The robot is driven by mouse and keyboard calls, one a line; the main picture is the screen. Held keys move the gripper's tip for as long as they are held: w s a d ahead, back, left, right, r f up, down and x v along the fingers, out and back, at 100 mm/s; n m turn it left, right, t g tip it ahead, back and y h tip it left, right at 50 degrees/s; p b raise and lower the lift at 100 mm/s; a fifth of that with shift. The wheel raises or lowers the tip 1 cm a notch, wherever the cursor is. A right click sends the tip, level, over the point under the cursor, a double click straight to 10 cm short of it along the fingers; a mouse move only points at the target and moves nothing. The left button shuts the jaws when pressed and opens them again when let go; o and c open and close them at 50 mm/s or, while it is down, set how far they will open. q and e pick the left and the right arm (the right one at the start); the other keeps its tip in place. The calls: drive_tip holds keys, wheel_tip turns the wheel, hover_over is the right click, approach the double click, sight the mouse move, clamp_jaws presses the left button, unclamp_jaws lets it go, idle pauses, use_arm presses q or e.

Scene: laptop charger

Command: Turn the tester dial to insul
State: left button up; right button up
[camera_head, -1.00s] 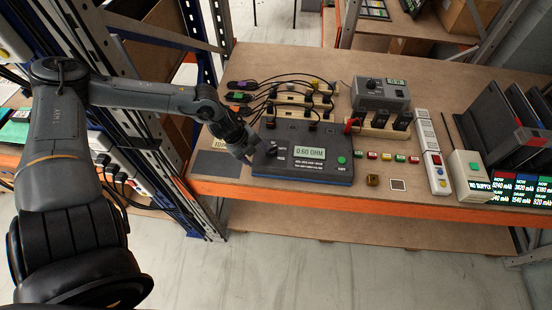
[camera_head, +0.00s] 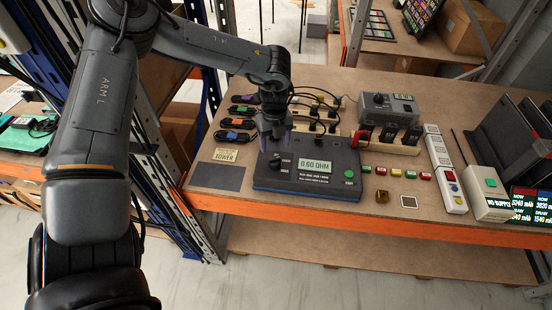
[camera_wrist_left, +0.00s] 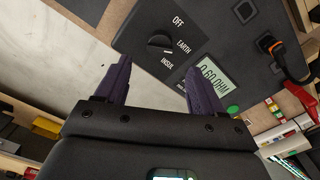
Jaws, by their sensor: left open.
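The tester (camera_head: 330,184) is a dark box with a blue lower edge at the front left of the bench. Its screen (camera_head: 313,165) reads 0.60 OHM. The black round dial (camera_wrist_left: 160,44) shows in the left wrist view, with OFF, EARTH and INSUL labels beside it. Its pale mark seems to be on the EARTH side. My left gripper (camera_wrist_left: 158,66) is open and empty, with purple fingers pointing towards the tester. In the wrist view the dial lies just beyond the gap between the fingertips. In the head view the gripper (camera_head: 275,143) is over the tester's back left part. My right gripper is out of view.
Chargers with coiled cables (camera_head: 234,136) lie left of the tester. A grey meter (camera_head: 385,106) and sockets stand behind it. Small coloured buttons, a white power strip (camera_head: 446,172) and a supply box (camera_head: 482,185) are to the right. A dark mat (camera_head: 217,175) lies at the left.

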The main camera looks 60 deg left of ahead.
sight(275, 159)
use_arm(q)
wheel_tip(275, 159, down, 8)
drive_tip(key=shift+f, duration=0.1)
idle(0.4)
drive_tip(key=c, duration=1.1)
